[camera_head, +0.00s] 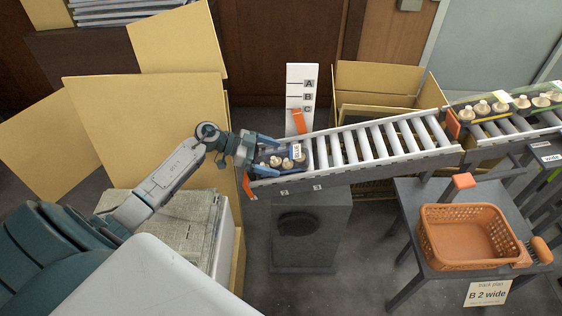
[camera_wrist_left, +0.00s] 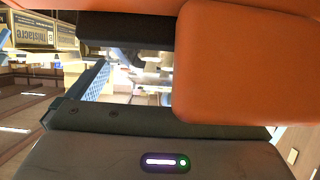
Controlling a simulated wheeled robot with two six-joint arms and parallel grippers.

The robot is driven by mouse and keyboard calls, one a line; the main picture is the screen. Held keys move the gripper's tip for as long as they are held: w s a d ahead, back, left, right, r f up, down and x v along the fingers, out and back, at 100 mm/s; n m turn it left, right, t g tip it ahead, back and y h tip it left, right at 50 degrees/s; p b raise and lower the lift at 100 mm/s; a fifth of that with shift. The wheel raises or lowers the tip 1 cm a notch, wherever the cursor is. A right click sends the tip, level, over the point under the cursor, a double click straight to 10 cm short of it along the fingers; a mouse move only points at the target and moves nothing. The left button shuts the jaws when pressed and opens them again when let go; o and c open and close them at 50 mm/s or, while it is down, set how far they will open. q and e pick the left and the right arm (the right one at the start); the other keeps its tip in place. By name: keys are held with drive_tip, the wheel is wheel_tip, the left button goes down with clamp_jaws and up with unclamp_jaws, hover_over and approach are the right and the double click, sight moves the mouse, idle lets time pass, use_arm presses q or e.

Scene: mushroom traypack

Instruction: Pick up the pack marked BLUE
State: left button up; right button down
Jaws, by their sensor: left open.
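A dark pack of mushrooms (camera_head: 271,157) sits at the lower left end of the roller conveyor. It bears a white label with blue marks, too small to read for certain. My left gripper (camera_head: 277,157) is open at this pack, its blue fingers on either side of it; I cannot tell whether they touch it. In the left wrist view a blue textured finger (camera_wrist_left: 95,80) shows, but a large orange block (camera_wrist_left: 250,65) hides much of the scene and the pack is not clear. My right gripper is not in view.
The roller conveyor (camera_head: 375,142) slopes up right to more mushroom packs (camera_head: 492,107) behind an orange stop. A white board marked A, B, C (camera_head: 298,76) stands behind. An orange basket (camera_head: 430,240) sits on a grey table with a "B 2 wide" card. Open cartons (camera_head: 150,125) stand left.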

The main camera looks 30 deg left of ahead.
use_arm(q)
drive_tip(key=shift+x, duration=0.95)
drive_tip(key=c, duration=0.9)
